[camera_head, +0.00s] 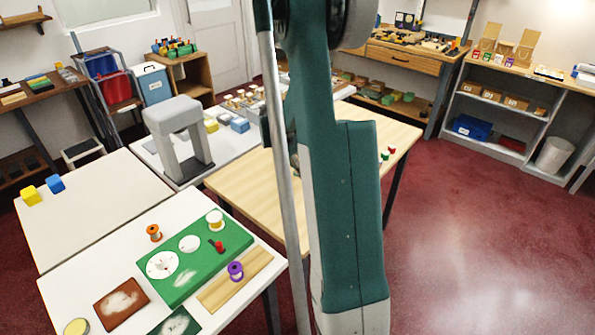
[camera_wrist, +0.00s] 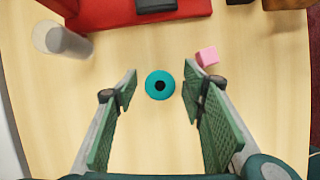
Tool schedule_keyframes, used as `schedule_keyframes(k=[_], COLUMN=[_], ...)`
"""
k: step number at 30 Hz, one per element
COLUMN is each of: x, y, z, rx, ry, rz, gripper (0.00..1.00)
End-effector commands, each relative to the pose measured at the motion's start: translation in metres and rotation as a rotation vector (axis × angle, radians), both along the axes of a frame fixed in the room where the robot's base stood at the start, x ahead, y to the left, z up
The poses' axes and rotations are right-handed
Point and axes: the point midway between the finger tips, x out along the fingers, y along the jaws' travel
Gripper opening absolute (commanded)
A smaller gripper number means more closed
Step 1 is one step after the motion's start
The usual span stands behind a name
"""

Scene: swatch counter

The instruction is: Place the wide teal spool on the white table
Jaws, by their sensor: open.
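A teal spool (camera_wrist: 160,76) shows in the wrist view as a round top with a dark centre hole, on a light wood table (camera_wrist: 258,90). My gripper (camera_wrist: 161,88) is open, its green-padded fingers on either side of the spool in the picture, with clear gaps; the height between them cannot be told. In the head view my arm hides the spool and the gripper. White surfaces there are a near table (camera_head: 90,270) with a green board and spools, and a left table (camera_head: 100,190) with yellow and blue blocks.
In the wrist view a pink block (camera_wrist: 207,56) sits right of the spool, a red object (camera_wrist: 110,14) behind it, and a grey cylinder (camera_wrist: 65,42) at upper left. A grey arch (camera_head: 178,130) stands beyond the left white table. That table's middle is clear.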

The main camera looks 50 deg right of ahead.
Motion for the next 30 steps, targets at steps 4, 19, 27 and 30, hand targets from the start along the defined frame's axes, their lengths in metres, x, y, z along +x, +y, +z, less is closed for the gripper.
schedule_keyframes(k=[4,19,27,30], x=[0.000,0.000,0.000,0.000], y=[0.000,0.000,0.000,0.000], z=[0.000,0.000,0.006,0.014], rx=[0.000,0.000,0.000,0.000], ry=[0.000,0.000,0.000,0.000], rz=[0.000,0.000,0.000,0.000], gripper=[0.41,0.14,0.14,0.14])
